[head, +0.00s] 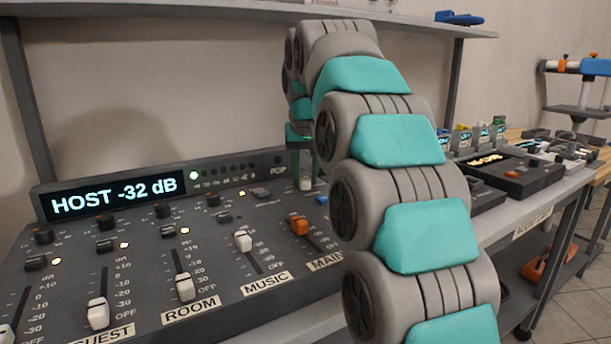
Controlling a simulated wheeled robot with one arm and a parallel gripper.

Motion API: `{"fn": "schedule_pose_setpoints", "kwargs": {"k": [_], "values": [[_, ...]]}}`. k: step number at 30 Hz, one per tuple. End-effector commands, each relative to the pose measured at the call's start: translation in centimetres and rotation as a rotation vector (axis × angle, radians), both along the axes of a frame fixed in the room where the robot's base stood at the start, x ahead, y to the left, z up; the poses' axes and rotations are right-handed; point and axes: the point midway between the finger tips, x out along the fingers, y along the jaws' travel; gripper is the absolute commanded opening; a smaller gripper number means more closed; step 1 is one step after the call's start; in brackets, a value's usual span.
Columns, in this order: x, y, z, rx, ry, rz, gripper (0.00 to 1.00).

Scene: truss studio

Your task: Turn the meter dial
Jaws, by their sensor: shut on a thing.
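The mixing console (85,272) fills the left and middle of the head view. Its display (112,197) reads "HOST -32 dB". In the meter row right of it, the leftmost light (194,175) is lit. My arm rises from the lower right, curls over and comes down at the console's back. My gripper (304,160) shows there only in part, pointing down beside the arm's links. It is shut on what seems to be the meter dial (305,184), a small pale knob just below it. The arm hides much of this area, so the dial's marking does not show.
Faders labelled GUEST (98,314), ROOM (185,288), MUSIC (243,240) and an orange MAIN fader (299,226) stand in front, with small dark knobs behind them. A shelf (250,10) hangs above. A black device (510,176) sits to the right.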

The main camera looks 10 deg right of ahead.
Motion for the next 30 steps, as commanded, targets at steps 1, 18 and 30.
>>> {"fn": "schedule_pose_setpoints", "kwargs": {"k": [1, 18, 30], "values": [[0.03, 0.00, 0.07, -0.003, -0.002, -0.046, 0.00], [0.11, 0.24, 0.02, -0.001, 0.001, -0.467, 0.00], [0.13, 0.29, 0.13, 0.000, -0.003, -0.554, 0.00]]}}
